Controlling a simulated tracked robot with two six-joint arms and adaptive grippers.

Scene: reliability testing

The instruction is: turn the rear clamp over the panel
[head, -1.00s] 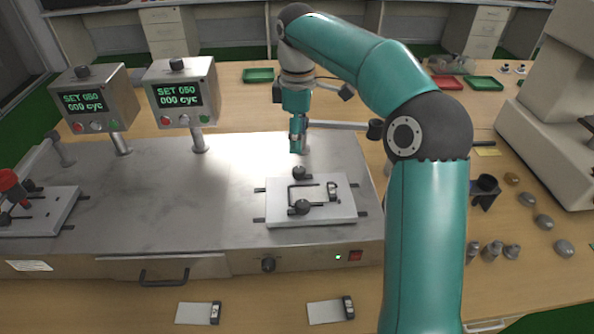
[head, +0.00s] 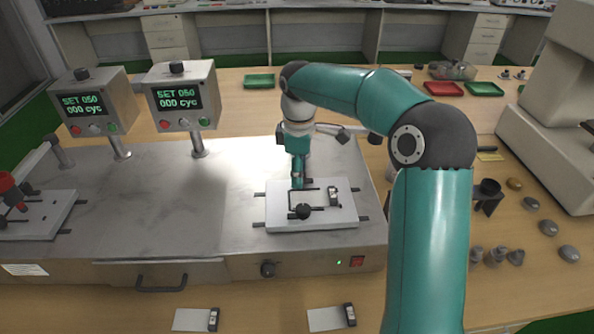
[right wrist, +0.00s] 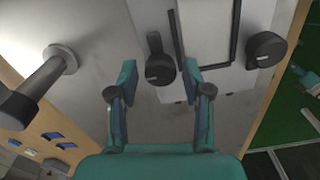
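The white fixture plate (head: 345,220) lies on the steel bench top, carrying a dark frame around the panel (head: 316,197) and a small rocker switch (head: 334,196). The rear clamp is mostly hidden behind my right gripper (head: 297,184) in the head view. In the right wrist view the rear clamp's round black knob (right wrist: 159,69) lies between the open fingers of my right gripper (right wrist: 158,80), near the plate's edge. I cannot tell whether the fingers touch it. The front clamp's knob (head: 303,211) shows at the panel's front side, and also in the right wrist view (right wrist: 266,49).
Two counter boxes (head: 180,97) reading 000 cyc stand on posts behind the bench's left half. A metal post (right wrist: 40,85) is near my right gripper. The bench middle is clear.

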